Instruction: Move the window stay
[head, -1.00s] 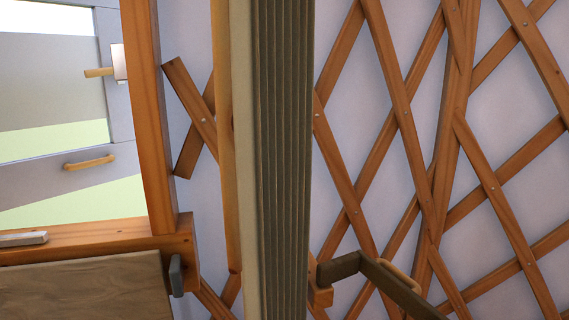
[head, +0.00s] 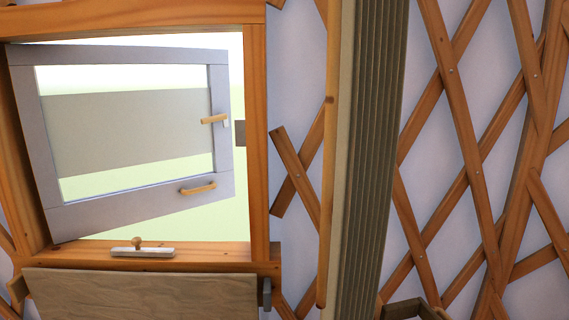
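A grey-framed window sash (head: 130,208) stands ajar in a wooden window frame (head: 258,190), with a bright gap along its right side and bottom. A wooden bar handle (head: 198,187) is on its bottom rail, and a wooden lever handle (head: 213,119) with a pale plate is on its right stile. On the sill (head: 200,252) lies a pale flat fitting (head: 142,252) with a small wooden knob (head: 137,242). This looks like the window stay's hardware, but I cannot tell for sure. Neither of my grippers is in view.
A wooden board (head: 140,292) is below the sill. A tall ribbed dark panel (head: 372,150) stands right of the window, before the crossed slats of the lattice wall (head: 455,190). A dark angular piece (head: 408,309) shows at the bottom edge.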

